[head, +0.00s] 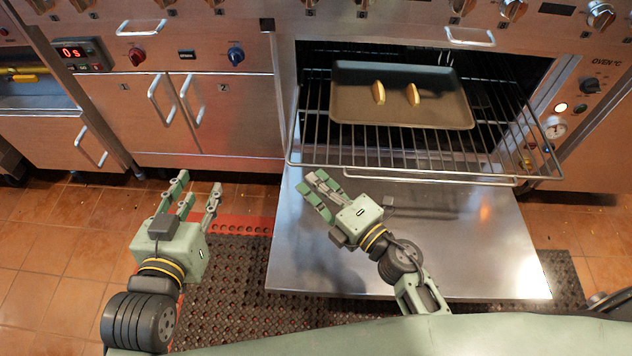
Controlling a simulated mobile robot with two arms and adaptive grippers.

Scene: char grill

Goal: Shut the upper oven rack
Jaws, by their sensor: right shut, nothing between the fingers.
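The upper oven rack (420,172) is a wire rack that sticks out of the open oven at the upper right. A dark baking tray (355,90) with two yellow wedge-shaped pieces (378,93) lies on it. The oven door (480,260) is folded down flat below the rack. My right gripper (312,187) is shut and empty, over the left part of the door and just in front of the rack's front left edge, apart from it. My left gripper (198,190) is open and empty, left of the door above the floor.
Steel cabinets (145,110) with handles stand to the left of the oven. A control panel with an oven knob (590,85) is at the right. A dark perforated mat (230,280) lies on the tiled floor. The door's surface is bare.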

